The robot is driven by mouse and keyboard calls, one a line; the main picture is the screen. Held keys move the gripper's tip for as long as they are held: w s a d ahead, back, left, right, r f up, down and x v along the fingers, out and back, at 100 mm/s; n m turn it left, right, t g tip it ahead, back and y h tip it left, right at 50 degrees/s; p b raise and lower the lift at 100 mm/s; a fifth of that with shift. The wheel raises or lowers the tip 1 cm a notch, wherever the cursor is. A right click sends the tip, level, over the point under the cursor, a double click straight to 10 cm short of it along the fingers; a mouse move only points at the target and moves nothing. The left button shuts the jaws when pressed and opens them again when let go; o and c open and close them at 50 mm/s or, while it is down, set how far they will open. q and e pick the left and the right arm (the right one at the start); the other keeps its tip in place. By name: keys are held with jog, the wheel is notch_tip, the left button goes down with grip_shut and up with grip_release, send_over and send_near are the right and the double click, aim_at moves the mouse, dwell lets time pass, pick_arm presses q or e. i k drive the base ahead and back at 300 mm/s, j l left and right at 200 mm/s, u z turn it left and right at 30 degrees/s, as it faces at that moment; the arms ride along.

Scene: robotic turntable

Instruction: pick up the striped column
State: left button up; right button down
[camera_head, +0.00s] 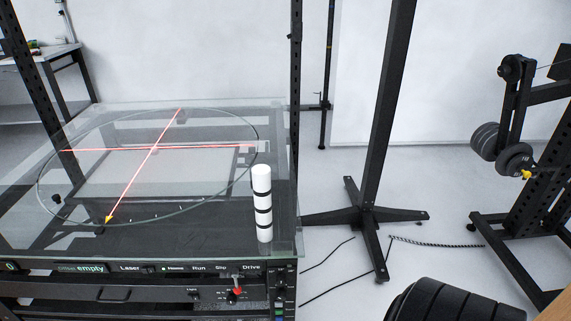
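The striped column (262,203), white with thin black bands, stands upright near the front right corner of the glass-topped turntable table (285,225). It appears to stand just outside the round turntable disc (150,165). Nothing is touching the column. Neither my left gripper nor my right gripper shows in the head view.
Red lines cross on the disc, with a yellow arrowhead (108,219) at one end. The table's front has a control panel (150,268) and a red-tipped lever (236,291). A black post on a cross-shaped foot (365,214) stands right of the table.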

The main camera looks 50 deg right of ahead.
aim_at(261, 173)
jog(key=z, duration=1.3)
